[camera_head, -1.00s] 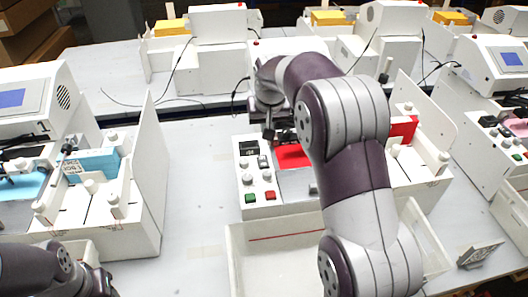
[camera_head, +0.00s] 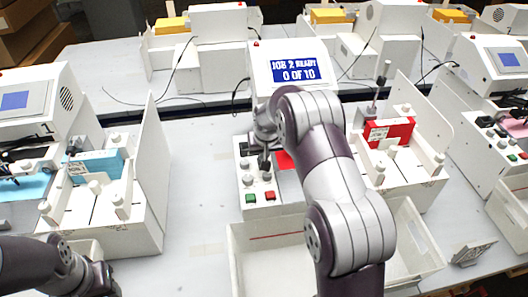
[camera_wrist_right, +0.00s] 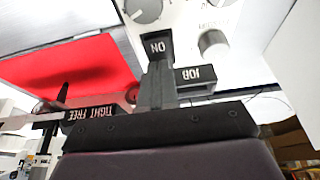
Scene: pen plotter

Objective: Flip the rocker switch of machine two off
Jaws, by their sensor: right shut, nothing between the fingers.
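The middle machine's screen (camera_head: 294,71) reads "JOB 2 READY 0 OF 10". Its white control panel (camera_head: 258,209) carries a green button (camera_head: 250,198), a red button (camera_head: 270,195) and pale knobs. My right gripper (camera_head: 264,164) is low over the back of this panel and hides part of it. In the right wrist view its shut, empty fingers (camera_wrist_right: 158,85) point at a black rocker switch (camera_wrist_right: 157,46) marked "ON"; I cannot tell whether they touch it. A "JOB" label (camera_wrist_right: 201,73) is beside the fingers. My left gripper (camera_head: 98,282) is at the bottom left, its fingers unclear.
A red sheet (camera_wrist_right: 75,75) lies beside the panel, near a lever marked "TIGHT FREE" (camera_wrist_right: 90,113). A white open tray (camera_head: 270,262) stands in front. Similar machines stand left (camera_head: 35,98) and right (camera_head: 490,60). Bare table (camera_head: 200,170) lies left of the panel.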

